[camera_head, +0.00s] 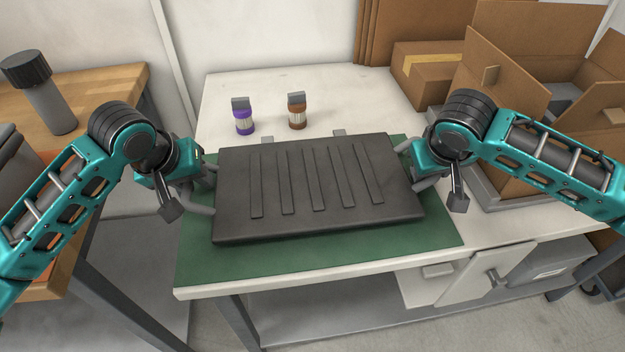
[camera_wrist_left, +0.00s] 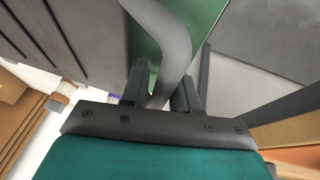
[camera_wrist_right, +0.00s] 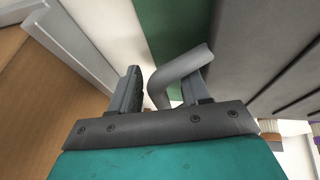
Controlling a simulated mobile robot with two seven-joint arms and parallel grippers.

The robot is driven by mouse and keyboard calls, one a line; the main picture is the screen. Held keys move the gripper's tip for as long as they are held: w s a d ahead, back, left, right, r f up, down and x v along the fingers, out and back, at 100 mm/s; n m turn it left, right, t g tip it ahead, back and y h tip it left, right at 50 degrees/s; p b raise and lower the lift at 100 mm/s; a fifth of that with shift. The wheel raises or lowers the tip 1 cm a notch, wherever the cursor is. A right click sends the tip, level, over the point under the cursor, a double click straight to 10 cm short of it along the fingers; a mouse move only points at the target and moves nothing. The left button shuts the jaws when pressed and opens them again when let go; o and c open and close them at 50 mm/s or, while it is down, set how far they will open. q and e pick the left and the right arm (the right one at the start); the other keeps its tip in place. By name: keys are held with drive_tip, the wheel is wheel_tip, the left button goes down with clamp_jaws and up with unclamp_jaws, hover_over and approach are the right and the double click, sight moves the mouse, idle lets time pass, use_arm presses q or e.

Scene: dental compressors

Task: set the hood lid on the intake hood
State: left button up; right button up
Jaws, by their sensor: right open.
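The hood lid (camera_head: 312,185) is a dark grey ribbed slab with a bent grey handle at each side. It lies flat over the green mat, and whatever is under it is hidden. I cannot make out the intake hood separately. My left gripper (camera_head: 200,180) is at the left handle; in the left wrist view the handle (camera_wrist_left: 172,45) fills the gap between the fingers, which look shut on it. My right gripper (camera_head: 415,165) is at the right handle; in the right wrist view the handle (camera_wrist_right: 180,70) lies between the open fingers, nearer one finger.
The green mat (camera_head: 300,264) lies on a white table. A purple-banded jar (camera_head: 243,120) and a brown-banded jar (camera_head: 297,114) stand behind the lid. Cardboard boxes (camera_head: 430,70) stand at the back right. A wooden bench (camera_head: 95,88) with a grey bottle (camera_head: 48,100) is at left.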

use_arm(q)
drive_tip(key=shift+f, duration=0.1)
use_arm(e)
drive_tip(key=shift+f, duration=0.1)
use_arm(q)
drive_tip(key=c, duration=0.5)
use_arm(e)
drive_tip(key=c, duration=0.4)
use_arm(q)
clamp_jaws()
use_arm(e)
clamp_jaws()
use_arm(q)
drive_tip(key=shift+w, duration=0.1)
